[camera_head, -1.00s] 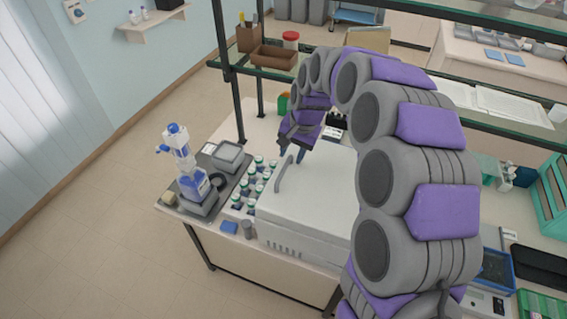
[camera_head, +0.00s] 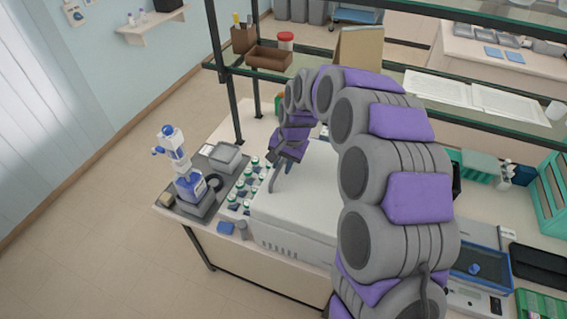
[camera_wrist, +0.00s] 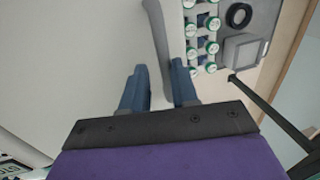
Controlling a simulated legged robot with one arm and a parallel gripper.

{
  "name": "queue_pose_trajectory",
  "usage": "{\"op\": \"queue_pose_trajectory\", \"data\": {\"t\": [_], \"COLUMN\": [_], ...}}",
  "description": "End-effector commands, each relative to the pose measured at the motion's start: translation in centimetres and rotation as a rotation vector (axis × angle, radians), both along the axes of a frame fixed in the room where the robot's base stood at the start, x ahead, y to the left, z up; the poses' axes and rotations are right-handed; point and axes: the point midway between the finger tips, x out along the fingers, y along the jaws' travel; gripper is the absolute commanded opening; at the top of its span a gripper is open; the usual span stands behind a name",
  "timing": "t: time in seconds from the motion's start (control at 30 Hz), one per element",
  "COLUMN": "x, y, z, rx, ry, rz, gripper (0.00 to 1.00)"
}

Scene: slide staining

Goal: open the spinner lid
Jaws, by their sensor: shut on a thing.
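The spinner is a white box-shaped machine whose broad white lid (camera_head: 314,192) looks down and level on the bench. A grey curved handle (camera_head: 271,184) stands at the lid's left edge. My gripper (camera_head: 280,163) is at the far end of this handle. In the wrist view, the handle (camera_wrist: 157,35) runs down between the two blue fingers of my gripper (camera_wrist: 161,78), which are shut on it. The pale lid surface (camera_wrist: 75,60) fills the left of that view. My arm hides the right part of the machine in the head view.
Several green-capped bottles (camera_head: 247,181) stand close to the spinner's left side. A blue and white dispenser (camera_head: 185,178) and a grey box (camera_head: 225,157) are on a dark tray beyond them. A glass shelf (camera_head: 315,77) spans behind my arm.

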Motion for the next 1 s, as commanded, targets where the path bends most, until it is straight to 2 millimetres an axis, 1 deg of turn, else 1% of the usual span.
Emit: {"op": "queue_pose_trajectory", "data": {"t": [0.03, 0.13, 0.7, 0.87, 1.0], "x": [-0.1, -0.1, -0.3, -0.4, -0.6], "y": [-0.2, -0.1, -0.1, -0.4, -0.9], "z": [-0.2, -0.2, 0.0, 1.0, 3.1], "rx": [-0.007, -0.008, -0.001, 0.032, 0.095], "ry": [0.003, 0.005, 0.004, -0.008, -0.033], "rz": [0.002, 0.002, 0.002, 0.001, 0.000], "gripper": [0.10, 0.00, 0.00, 0.00, 0.00]}}
